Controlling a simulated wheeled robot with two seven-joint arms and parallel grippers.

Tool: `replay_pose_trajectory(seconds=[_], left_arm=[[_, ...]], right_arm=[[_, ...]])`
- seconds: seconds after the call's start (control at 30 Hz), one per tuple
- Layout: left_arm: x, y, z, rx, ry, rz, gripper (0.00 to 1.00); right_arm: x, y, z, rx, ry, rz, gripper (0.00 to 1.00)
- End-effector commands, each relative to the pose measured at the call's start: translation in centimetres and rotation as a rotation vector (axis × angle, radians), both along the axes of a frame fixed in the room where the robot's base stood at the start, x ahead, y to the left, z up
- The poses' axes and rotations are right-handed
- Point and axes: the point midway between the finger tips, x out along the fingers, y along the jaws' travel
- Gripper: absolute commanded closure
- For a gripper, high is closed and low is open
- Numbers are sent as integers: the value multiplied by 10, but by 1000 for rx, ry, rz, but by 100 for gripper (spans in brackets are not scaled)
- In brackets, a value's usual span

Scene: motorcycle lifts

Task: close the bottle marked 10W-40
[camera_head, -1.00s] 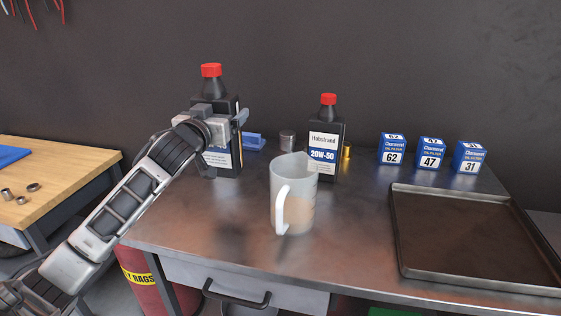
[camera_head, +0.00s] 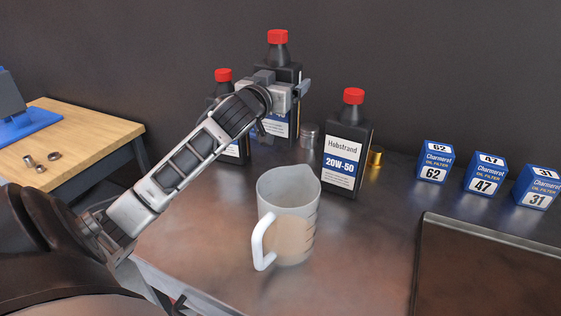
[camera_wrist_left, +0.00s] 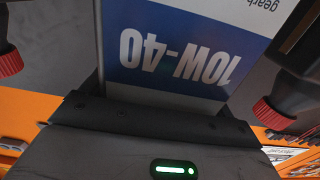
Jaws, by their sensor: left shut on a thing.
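The 10W-40 bottle (camera_head: 283,122) is black with a blue and white label and a red cap (camera_head: 278,37) on top. My left gripper (camera_head: 288,88) is shut around its upper body, and the bottle looks upright and raised above the bench. In the left wrist view the label of the 10W-40 bottle (camera_wrist_left: 178,50) fills the middle, upside down. My gripper arm hides part of the bottle, including its 10W-40 text in the head view. My right gripper is not in view.
A red-capped bottle (camera_head: 224,82) stands left, partly behind my arm. The red-capped 20W-50 bottle (camera_head: 346,145) stands right. A metal can (camera_head: 309,136), a gold piece (camera_head: 375,156), filter boxes (camera_head: 485,174) and a tray (camera_head: 480,275) lie rightward.

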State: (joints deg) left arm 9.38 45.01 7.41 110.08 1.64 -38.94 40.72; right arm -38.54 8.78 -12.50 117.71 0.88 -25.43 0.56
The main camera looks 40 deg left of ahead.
Motion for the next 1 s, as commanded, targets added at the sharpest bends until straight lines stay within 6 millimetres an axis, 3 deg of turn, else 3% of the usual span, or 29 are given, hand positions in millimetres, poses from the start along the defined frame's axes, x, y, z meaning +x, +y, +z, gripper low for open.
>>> replay_pose_trajectory(seconds=[0.3, 0.73, 1.0], left_arm=[[0, 0, -51, -1, -1, 0, 77], [0, 0, -59, 1, -3, 0, 77], [0, 0, -93, -2, -2, 0, 77]], right_arm=[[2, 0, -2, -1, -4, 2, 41], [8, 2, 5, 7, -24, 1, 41], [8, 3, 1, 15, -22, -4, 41]])
